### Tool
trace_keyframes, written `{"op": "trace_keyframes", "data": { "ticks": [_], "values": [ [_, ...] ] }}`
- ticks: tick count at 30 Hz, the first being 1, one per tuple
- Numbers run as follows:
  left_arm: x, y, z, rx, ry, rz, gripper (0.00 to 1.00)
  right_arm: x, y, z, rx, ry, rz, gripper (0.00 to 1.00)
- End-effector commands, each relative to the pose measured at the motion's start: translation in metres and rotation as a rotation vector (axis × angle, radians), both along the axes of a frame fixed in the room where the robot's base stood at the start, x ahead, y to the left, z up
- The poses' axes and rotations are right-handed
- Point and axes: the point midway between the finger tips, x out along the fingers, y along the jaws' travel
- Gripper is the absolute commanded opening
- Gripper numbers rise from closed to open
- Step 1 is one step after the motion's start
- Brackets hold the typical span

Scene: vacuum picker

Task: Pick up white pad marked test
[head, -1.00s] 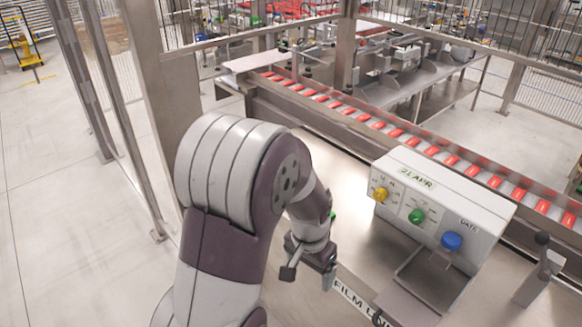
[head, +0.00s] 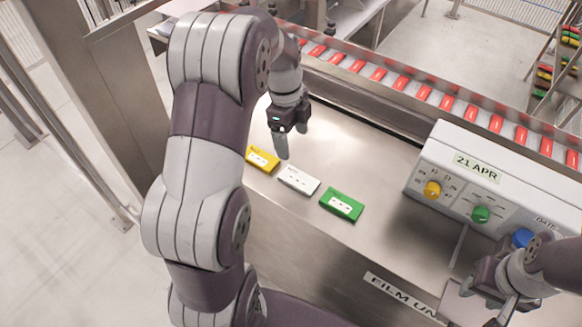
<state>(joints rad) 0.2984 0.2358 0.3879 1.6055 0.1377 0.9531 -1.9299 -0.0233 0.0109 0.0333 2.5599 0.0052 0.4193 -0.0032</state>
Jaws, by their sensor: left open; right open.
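A white pad (head: 299,180) lies flat on the steel worktop, between a yellow pad (head: 262,158) on its left and a green pad (head: 341,204) on its right. Its printing is too small to read. My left gripper (head: 292,142) points down above and behind the white pad, apart from it; it is open and empty. My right gripper (head: 490,308) is at the lower right, in front of the control box, open, with nothing seen in it.
A white control box (head: 462,172) labelled 21 APR, with yellow, green and blue knobs, stands right of the pads. A conveyor (head: 398,88) with red packs runs behind the worktop (head: 375,170). The worktop between pads and box is clear.

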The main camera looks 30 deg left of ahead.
Motion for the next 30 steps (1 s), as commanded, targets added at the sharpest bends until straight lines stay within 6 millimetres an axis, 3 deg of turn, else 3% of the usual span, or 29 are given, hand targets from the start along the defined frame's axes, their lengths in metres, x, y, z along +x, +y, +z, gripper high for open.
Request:
{"op": "trace_keyframes", "data": {
  "ticks": [4,7,24,30],
  "values": [
    [-0.002,-0.002,-0.006,-0.005,-0.001,-0.091,0.83,0.000,0.000,-0.002,0.000,0.000,0.000,0.43],
    [-0.003,-0.004,-0.028,-0.006,-0.001,-0.104,0.83,0.000,0.000,-0.010,0.000,0.000,0.000,0.43],
    [-0.004,-0.015,-0.120,-0.005,-0.001,-0.101,0.83,0.000,0.000,0.014,0.000,0.000,0.000,0.43],
    [-0.003,-0.015,-0.126,-0.004,-0.006,-0.099,0.83,0.000,0.000,0.013,0.000,0.000,0.000,0.43]
  ]
}}
